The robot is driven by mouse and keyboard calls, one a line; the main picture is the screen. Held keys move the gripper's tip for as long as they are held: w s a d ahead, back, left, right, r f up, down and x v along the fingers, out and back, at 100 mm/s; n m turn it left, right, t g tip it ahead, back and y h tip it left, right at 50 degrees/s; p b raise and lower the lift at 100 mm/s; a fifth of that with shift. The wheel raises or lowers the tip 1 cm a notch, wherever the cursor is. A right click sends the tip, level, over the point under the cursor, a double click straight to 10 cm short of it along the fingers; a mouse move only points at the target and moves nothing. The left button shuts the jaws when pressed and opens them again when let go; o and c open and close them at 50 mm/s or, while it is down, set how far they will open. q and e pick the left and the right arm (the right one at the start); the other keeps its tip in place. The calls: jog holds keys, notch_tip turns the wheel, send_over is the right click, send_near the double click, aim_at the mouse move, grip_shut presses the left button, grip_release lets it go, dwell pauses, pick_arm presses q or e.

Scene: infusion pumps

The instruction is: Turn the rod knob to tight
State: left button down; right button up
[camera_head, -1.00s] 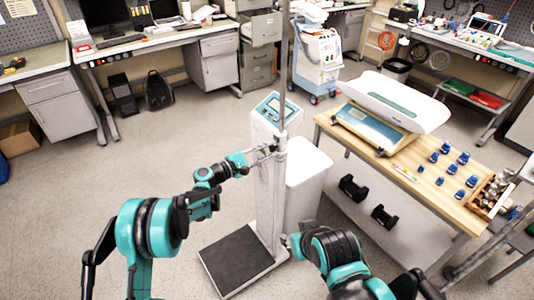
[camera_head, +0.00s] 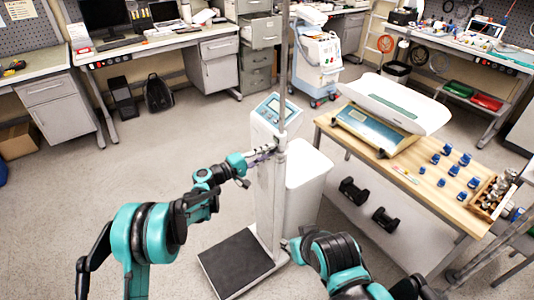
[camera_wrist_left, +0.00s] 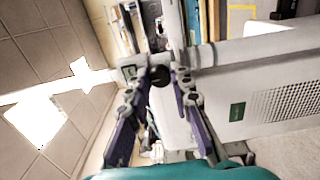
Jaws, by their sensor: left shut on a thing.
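The rod is the tall grey upright pole (camera_head: 284,80) of a floor-standing scale. In the left wrist view a dark round knob (camera_wrist_left: 160,76) sits on the pole's fitting, between my fingertips. My left gripper (camera_head: 262,156) reaches the pole from the left at the height of the scale's display head. Its purple-sided fingers (camera_wrist_left: 162,80) are shut on the knob from both sides. In the head view the knob is too small and covered to make out.
The scale's dark platform (camera_head: 236,262) lies on the floor below. Its display head (camera_head: 272,113) and a white cabinet (camera_head: 308,185) stand close behind the pole. A wooden table (camera_head: 440,190) with a baby scale (camera_head: 383,120) is to the right. The floor at left is open.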

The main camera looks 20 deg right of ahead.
dwell(0.5)
pick_arm(q)
jog(key=c, duration=1.3)
grip_release()
jog(key=v, duration=1.2)
jog(key=shift+r, duration=0.1)
